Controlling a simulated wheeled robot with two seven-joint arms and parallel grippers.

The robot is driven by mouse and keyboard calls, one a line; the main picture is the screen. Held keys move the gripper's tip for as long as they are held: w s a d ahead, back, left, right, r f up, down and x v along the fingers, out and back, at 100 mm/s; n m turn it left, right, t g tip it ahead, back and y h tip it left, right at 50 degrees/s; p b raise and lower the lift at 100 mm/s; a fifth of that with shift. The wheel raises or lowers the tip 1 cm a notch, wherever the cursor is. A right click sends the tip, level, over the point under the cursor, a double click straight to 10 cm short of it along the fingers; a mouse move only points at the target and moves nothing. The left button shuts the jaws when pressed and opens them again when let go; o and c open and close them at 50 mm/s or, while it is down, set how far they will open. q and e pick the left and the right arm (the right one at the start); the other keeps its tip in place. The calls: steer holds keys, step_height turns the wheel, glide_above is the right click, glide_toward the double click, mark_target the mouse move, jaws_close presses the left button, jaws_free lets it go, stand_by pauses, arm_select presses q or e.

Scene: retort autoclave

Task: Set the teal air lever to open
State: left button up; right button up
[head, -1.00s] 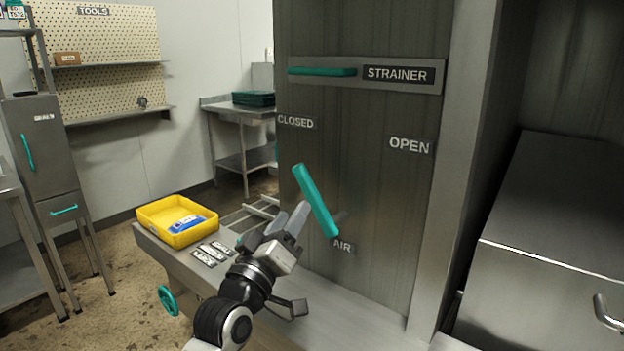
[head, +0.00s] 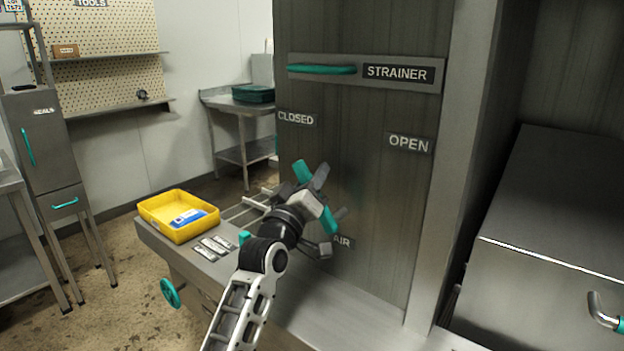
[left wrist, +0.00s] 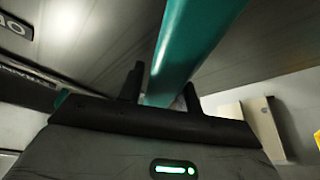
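The teal air lever (head: 302,172) is on the dark panel above the AIR label (head: 343,242). It tilts up and left, its tip toward the CLOSED label (head: 296,119); the OPEN label (head: 409,144) is to the upper right. My left gripper (head: 325,208) is open at the lever and hides its middle. In the left wrist view, the lever (left wrist: 190,45) runs between the two dark fingers of my left gripper (left wrist: 162,90), with gaps beside it. I cannot tell whether they touch. My right gripper is not in view.
A teal strainer handle (head: 322,69) is higher on the panel. A steel box (head: 550,220) stands at right. The panel right of the lever is clear.

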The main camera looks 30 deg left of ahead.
arm_select(q)
jaws_close()
